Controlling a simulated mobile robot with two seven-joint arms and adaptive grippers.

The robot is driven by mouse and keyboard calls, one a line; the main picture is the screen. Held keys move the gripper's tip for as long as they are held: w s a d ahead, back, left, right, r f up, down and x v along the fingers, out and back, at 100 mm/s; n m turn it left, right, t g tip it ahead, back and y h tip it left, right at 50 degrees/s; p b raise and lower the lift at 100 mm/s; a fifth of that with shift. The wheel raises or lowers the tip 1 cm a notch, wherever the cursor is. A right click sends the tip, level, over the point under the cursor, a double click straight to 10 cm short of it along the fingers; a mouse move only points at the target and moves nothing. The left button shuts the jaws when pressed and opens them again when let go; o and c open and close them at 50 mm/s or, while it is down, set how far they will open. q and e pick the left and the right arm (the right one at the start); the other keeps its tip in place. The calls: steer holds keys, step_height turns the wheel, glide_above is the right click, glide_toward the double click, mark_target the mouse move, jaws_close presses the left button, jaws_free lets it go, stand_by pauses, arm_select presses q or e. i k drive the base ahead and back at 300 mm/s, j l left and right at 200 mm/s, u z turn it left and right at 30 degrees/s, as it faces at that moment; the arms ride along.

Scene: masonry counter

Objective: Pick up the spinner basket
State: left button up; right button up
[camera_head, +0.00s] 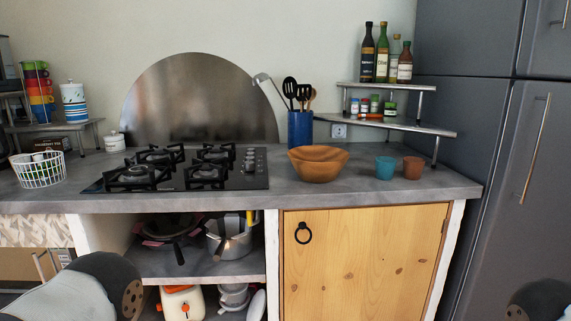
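The spinner basket looks to be the white wire basket (38,170) at the left end of the grey counter. It stands upright, and its open mesh wall shows. Something is visible through or in its mesh, but I cannot tell what. Part of my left arm shows at the lower left, below and in front of the counter. A small part of my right arm shows at the lower right corner. Neither gripper can be made out in the picture. Nothing of mine touches the basket.
A black gas hob (180,168) lies right of the basket. A small white jar (114,141) stands behind, and a small shelf (58,127) holds coloured cups (39,90). A wooden bowl (318,164) stands farther right. The counter's front edge (200,203) runs below the basket.

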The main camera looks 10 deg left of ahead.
mark_target(43, 175)
steer(key=u, duration=1.65)
